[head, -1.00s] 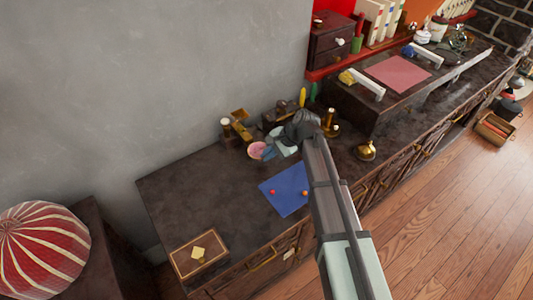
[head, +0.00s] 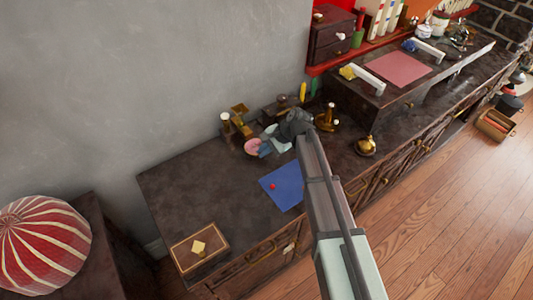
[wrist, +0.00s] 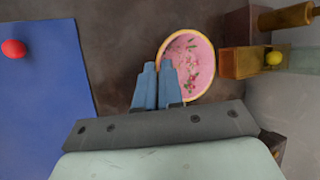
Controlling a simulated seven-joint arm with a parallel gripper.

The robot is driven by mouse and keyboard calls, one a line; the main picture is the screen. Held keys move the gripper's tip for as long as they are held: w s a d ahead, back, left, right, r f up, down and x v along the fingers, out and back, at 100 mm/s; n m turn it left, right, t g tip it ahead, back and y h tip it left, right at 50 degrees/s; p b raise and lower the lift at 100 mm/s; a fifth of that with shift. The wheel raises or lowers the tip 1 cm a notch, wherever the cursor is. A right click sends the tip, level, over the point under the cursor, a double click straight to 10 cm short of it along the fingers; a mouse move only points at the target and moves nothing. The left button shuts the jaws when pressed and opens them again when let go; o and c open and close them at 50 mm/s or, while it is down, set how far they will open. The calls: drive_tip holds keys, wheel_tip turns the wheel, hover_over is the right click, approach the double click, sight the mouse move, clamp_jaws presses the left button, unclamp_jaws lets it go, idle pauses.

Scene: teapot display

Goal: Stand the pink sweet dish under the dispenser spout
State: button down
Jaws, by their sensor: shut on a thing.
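The pink sweet dish (wrist: 190,50) is a round pink bowl with a yellowish rim and red and green specks inside. My gripper (wrist: 158,66) is shut on its near left rim in the wrist view. In the head view the dish (head: 252,146) is at the left of my gripper (head: 265,148), close to the wall side of the counter. The dispenser (head: 240,120) is brass-coloured and stands just behind the dish. In the wrist view its open trough-like spout (wrist: 238,63), with a yellow ball inside, ends just right of the dish. Whether the dish touches the counter is unclear.
A blue mat (head: 283,187) with a red ball (head: 272,186) lies in front. A brown box (head: 199,248) is at the counter's near left. A brass pot (head: 366,146) stands right of my arm. The counter left of the dish is clear.

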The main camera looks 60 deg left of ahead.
sight(252, 148)
drive_tip(key=shift+a, duration=2.4)
drive_tip(key=shift+f, duration=0.3)
drive_tip(key=c, duration=1.2)
unclamp_jaws()
drive_tip(key=shift+r, duration=0.1)
drive_tip(key=v, duration=1.3)
drive_tip(key=shift+w+d+r, duration=0.2)
